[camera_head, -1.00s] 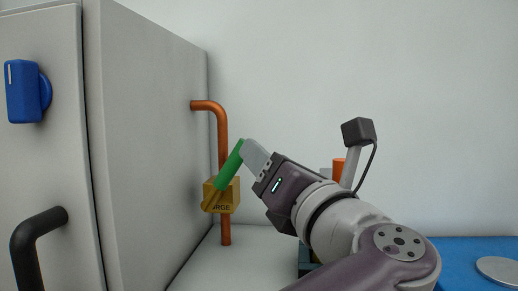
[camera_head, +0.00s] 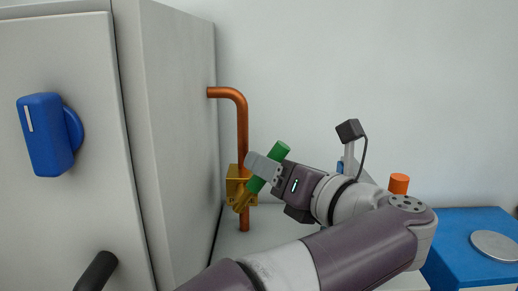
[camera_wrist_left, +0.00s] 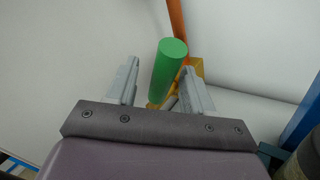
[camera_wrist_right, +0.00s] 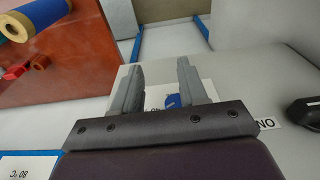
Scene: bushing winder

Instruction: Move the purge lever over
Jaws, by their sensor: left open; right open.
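The purge lever has a green handle (camera_head: 280,151) that leans up to the right from a yellow valve block (camera_head: 238,187) on a copper pipe (camera_head: 242,130). My left gripper (camera_head: 263,168) is at the handle, and its near finger crosses in front of it. In the left wrist view the green handle (camera_wrist_left: 168,68) stands between the two open fingers (camera_wrist_left: 160,85), with a gap visible on the left side. Contact on the right side is unclear. My right gripper (camera_wrist_right: 158,85) is open and empty in the right wrist view, away from the lever.
A grey cabinet (camera_head: 178,150) with a blue knob (camera_head: 48,133) and a black handle (camera_head: 97,270) stands left of the pipe. An orange cylinder (camera_head: 399,184) and a blue surface with a metal disc (camera_head: 495,245) are on the right.

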